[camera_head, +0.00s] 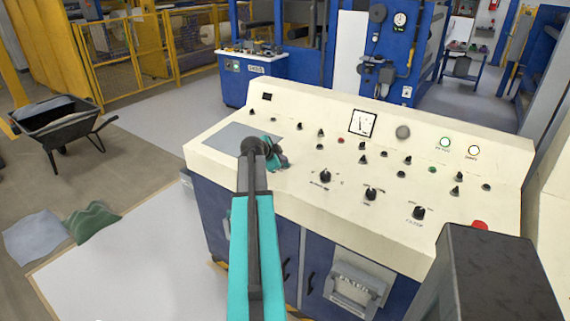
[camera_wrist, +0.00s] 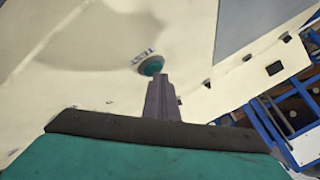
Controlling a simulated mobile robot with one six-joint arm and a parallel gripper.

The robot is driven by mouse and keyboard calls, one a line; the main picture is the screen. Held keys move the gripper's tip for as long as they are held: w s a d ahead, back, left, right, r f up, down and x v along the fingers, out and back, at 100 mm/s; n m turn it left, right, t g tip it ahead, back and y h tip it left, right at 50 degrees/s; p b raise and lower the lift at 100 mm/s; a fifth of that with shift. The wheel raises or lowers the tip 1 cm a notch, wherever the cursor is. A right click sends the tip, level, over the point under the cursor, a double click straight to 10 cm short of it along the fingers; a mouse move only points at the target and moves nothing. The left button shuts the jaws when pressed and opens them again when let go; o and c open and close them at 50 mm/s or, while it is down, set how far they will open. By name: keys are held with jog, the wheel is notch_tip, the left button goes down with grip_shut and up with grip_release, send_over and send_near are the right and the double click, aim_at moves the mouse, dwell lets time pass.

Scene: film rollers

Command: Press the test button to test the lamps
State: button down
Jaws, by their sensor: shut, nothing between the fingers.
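A teal round button (camera_wrist: 150,66) labelled TEST sits on the cream console panel in the wrist view. My gripper (camera_wrist: 161,80) is shut and empty, with its fingertips at the button's lower edge in the picture. I cannot tell whether they touch it or whether it is pressed in. In the head view my gripper (camera_head: 279,158) is over the left part of the console (camera_head: 300,200), and the button is not visible there. Two round lamps, one green-ringed (camera_head: 445,143) and one orange-ringed (camera_head: 474,152), are on the console's raised back; both have pale, bright centres.
Several black knobs (camera_head: 371,194) and a red button (camera_head: 480,225) stand up from the console to the right of my gripper. A dial gauge (camera_head: 362,123) is on its back panel. A wheelbarrow (camera_head: 60,122) stands on the floor at the left.

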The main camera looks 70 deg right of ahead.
jog(key=shift+r, duration=0.85)
jog(key=r, duration=0.3)
jog(key=r+p, duration=0.1)
jog(key=r, duration=0.1)
jog(key=shift+w+a, duration=0.1)
jog(key=shift+a, duration=0.2)
dwell(0.4)
dwell(0.7)
